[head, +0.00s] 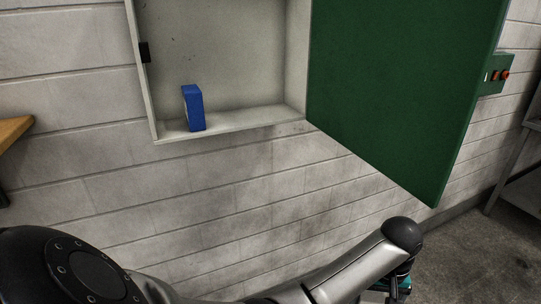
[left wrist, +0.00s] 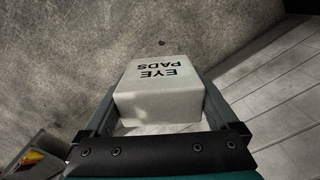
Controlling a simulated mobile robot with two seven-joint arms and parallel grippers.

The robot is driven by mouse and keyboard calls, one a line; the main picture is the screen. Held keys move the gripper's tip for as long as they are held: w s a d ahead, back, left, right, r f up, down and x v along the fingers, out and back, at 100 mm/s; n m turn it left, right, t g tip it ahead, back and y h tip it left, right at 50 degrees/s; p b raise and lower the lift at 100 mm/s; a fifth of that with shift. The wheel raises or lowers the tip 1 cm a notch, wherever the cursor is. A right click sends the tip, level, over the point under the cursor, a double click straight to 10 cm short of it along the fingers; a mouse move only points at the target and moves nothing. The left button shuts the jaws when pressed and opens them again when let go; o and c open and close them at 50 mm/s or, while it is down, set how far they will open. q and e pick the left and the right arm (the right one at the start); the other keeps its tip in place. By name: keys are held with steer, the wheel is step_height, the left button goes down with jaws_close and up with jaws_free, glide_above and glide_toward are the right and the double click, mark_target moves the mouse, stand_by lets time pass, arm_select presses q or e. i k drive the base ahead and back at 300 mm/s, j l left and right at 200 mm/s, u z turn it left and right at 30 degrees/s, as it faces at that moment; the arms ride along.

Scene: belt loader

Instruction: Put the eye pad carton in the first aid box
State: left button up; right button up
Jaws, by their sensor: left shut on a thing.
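The eye pad carton (left wrist: 160,88) is a pale box with "EYE PADS" printed on its top face. My left gripper (left wrist: 163,98) is shut on it, with one finger along each side, as the left wrist view shows. The first aid box (head: 148,98) is a pale open cabinet on the wall in the head view, its green door (head: 405,85) swung out to the right. A blue carton (head: 193,108) stands upright on its floor, left of the middle. My left arm crosses the bottom of the head view, low and apart from the box. The eye pad carton cannot be made out there.
The cabinet floor right of the blue carton is clear. The open door juts out above and right of my arm. A wooden surface edge (head: 12,130) is at the far left. A green control box (head: 497,75) is on the right wall.

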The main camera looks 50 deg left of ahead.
mark_target(256, 116)
steer(key=i+u, duration=0.35)
steer(key=i+l+u, duration=0.2)
steer(key=u, duration=0.15)
steer(key=i, duration=0.1)
